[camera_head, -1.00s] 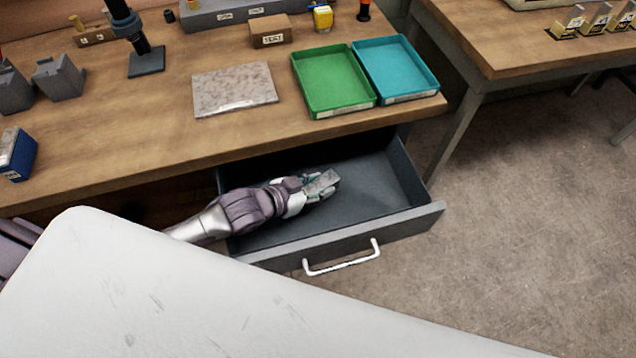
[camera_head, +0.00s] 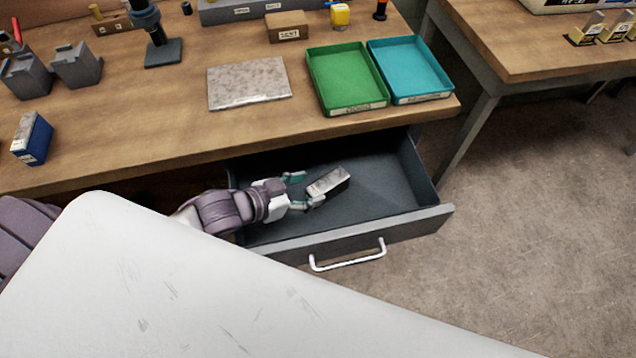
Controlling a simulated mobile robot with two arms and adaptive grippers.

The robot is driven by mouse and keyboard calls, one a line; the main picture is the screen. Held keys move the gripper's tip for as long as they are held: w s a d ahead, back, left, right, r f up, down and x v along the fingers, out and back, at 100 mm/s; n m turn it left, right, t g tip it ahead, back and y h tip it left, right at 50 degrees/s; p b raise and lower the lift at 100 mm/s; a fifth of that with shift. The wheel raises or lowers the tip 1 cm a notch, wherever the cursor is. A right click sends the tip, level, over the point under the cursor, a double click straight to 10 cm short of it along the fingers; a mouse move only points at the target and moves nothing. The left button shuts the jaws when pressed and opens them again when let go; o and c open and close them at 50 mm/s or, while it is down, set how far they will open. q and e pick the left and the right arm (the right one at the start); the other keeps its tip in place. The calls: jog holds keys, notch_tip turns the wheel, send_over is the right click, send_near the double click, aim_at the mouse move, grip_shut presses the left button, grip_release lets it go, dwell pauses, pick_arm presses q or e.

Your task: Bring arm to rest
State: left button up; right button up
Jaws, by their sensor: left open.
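My left gripper (camera_head: 305,189) is inside the open grey drawer (camera_head: 405,218), near its left side. Its teal-tipped fingers are spread apart. A small grey metallic block (camera_head: 329,181) lies in the drawer just beyond the fingertips, tilted across the picture. Whether a fingertip still touches the block is hard to tell. My left arm reaches in over the drawer's left side, and a large white panel in the foreground hides part of it. My right gripper is not seen.
The wooden bench (camera_head: 150,125) stands above the drawer. It holds a green tray (camera_head: 347,110), a teal tray (camera_head: 422,98), a speckled plate (camera_head: 248,83) and a blue box (camera_head: 33,139). The drawer's white handle (camera_head: 347,259) faces the front. The drawer's right part is empty.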

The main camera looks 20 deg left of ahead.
pick_arm(q)
jog(key=shift+s+a+r, duration=0.15)
jog(key=shift+s+r, duration=0.05)
jog(key=shift+s, duration=0.05)
dwell(0.4)
